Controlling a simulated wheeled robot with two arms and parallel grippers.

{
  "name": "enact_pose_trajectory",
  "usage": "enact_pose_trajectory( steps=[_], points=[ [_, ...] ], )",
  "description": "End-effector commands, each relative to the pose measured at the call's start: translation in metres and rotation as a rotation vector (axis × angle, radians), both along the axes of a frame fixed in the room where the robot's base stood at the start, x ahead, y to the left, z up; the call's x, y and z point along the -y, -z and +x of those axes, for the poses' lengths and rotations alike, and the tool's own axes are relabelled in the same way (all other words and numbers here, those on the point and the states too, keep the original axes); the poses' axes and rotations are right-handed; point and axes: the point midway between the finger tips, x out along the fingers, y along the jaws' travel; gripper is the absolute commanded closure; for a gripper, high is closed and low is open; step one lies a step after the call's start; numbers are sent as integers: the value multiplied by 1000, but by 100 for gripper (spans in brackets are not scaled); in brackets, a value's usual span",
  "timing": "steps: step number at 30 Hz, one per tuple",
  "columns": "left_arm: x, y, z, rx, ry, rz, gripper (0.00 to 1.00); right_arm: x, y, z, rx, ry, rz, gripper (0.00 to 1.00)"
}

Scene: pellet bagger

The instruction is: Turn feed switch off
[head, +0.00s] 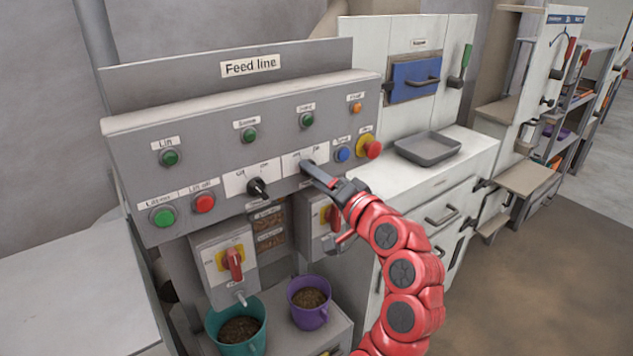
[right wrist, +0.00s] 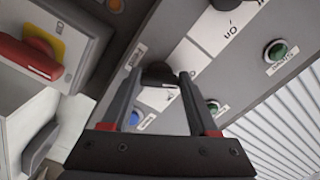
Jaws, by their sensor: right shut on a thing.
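The grey "Feed line" panel (head: 215,120) carries two black rotary switches on white plates marked with off and on positions. The left rotary switch (head: 257,188) is free, its knob tilted. My right gripper (head: 308,168) is at the right switch and covers most of its knob in the head view. In the right wrist view, the right switch's black knob (right wrist: 158,72) sits between the fingertips of my right gripper (right wrist: 160,80), which is shut on it. The exact angle of this knob is hard to tell. My left gripper is not in view.
A blue button (head: 343,154) and a red mushroom button (head: 373,149) sit close right of my gripper. Red-handled switch boxes (head: 234,262) hang below the panel. Teal (head: 238,325) and purple (head: 310,303) pellet buckets stand underneath. A grey tray (head: 428,147) lies on the right counter.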

Motion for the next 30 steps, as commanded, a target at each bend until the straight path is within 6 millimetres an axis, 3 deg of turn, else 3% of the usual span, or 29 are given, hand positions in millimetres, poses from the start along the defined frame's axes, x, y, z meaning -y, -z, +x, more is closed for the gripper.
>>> enact_pose_trajectory(
  steps=[10,11,16,26,30],
  points=[
    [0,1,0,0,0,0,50,-1,3,0,-3,-2,-6,96],
    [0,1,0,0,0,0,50,-1,3,0,-3,-2,-6,38],
    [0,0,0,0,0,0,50,-1,2,0,-2,-1,-5,10],
    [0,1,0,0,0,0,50,1,1,-2,0,0,-2,10],
    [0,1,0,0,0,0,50,10,0,-12,4,3,2,10]
  ],
)
